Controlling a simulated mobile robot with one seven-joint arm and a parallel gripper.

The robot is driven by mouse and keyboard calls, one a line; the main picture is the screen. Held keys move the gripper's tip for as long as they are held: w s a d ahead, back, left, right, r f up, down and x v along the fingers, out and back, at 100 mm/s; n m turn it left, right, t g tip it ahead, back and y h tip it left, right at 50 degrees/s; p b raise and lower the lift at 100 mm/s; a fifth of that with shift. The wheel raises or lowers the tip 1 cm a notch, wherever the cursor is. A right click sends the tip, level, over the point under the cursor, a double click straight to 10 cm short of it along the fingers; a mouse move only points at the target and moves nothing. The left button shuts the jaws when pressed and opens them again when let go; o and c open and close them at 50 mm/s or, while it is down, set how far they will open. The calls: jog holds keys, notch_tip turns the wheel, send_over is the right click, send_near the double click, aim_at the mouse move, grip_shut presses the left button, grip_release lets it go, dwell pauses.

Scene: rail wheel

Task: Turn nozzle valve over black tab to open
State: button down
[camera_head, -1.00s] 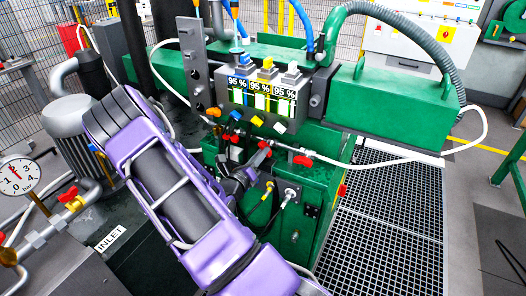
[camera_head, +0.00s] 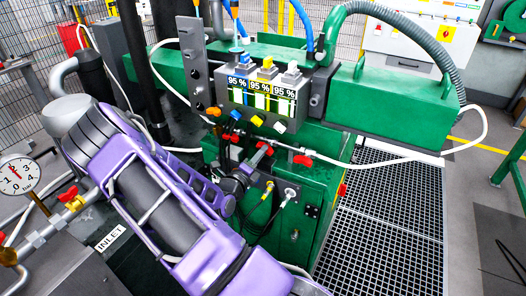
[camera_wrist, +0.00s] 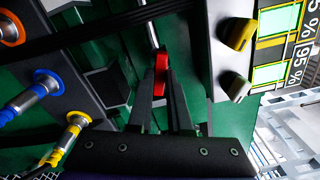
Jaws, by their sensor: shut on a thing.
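My gripper (camera_wrist: 160,100) is shut on a red valve lever (camera_wrist: 160,70) in the wrist view. The lever stands between the two dark fingers, below a thin metal rod. In the head view my gripper (camera_head: 259,157) reaches the row of red-handled valves under the display panel, and its fingers partly hide the held lever. I cannot clearly make out which part is the black tab.
The panel (camera_head: 265,92) shows several 95 % readouts, with a yellow knob (camera_wrist: 238,34) and a whitish knob (camera_wrist: 234,86) close right of my gripper. Blue (camera_wrist: 38,92) and yellow (camera_wrist: 72,130) hose fittings lie left. A green cabinet (camera_head: 300,225) stands below.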

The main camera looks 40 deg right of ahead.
jog(key=n, duration=0.4)
jog(key=c, duration=0.7)
grip_release()
jog(key=shift+v, duration=3.5)
